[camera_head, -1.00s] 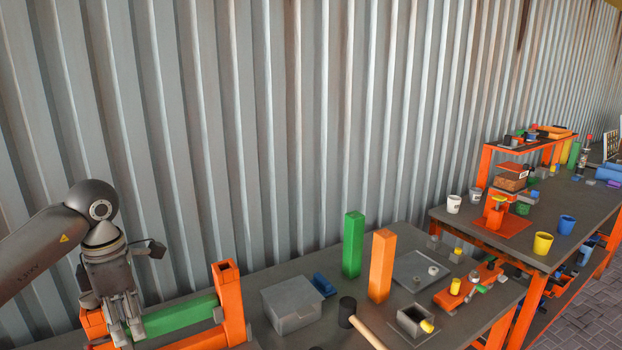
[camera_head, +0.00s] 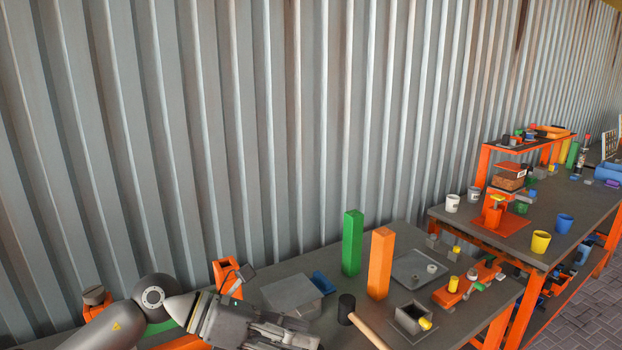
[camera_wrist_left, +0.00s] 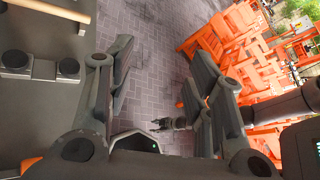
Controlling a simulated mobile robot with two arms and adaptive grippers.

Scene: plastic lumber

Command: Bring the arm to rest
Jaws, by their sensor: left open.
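My left arm comes in low at the left of the head view. My left gripper (camera_head: 290,332) points right, above the near part of the dark workbench, in front of a grey box (camera_head: 291,296).
A green post (camera_head: 352,243) and an orange post (camera_head: 381,263) stand upright on the bench. A mallet (camera_head: 362,325) lies right of the gripper. A grey tray (camera_head: 405,268) is farther right. A second bench (camera_head: 510,232) with cups is beyond. A corrugated wall (camera_head: 300,120) closes the back.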

